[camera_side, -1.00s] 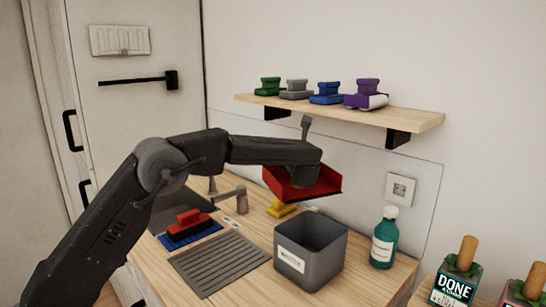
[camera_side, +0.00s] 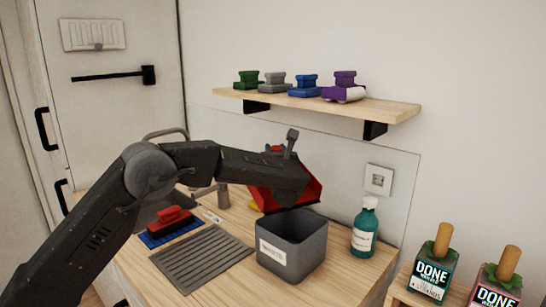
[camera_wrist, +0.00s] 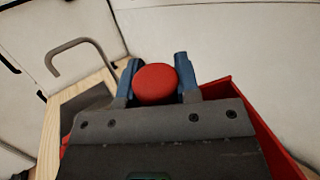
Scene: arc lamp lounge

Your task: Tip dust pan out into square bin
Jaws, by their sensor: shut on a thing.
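My gripper (camera_wrist: 156,84) is shut on the round red handle end of the dust pan (camera_side: 312,190), with one blue finger on each side of it. In the side view, the red pan is held steeply tilted right above the grey square bin (camera_side: 290,262). Its lower edge is close to the bin's back rim; I cannot tell if they touch. The bin stands upright on the wooden counter with a white label on its front. My wrist hides much of the pan in both views. The inside of the bin and any dust are not visible.
A green bottle (camera_side: 364,228) stands close to the right of the bin. A ribbed drain mat (camera_side: 200,262) and a red brush (camera_side: 170,220) on a blue mat lie to the left. A wooden shelf (camera_side: 390,108) with several coloured items hangs above, behind my arm.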

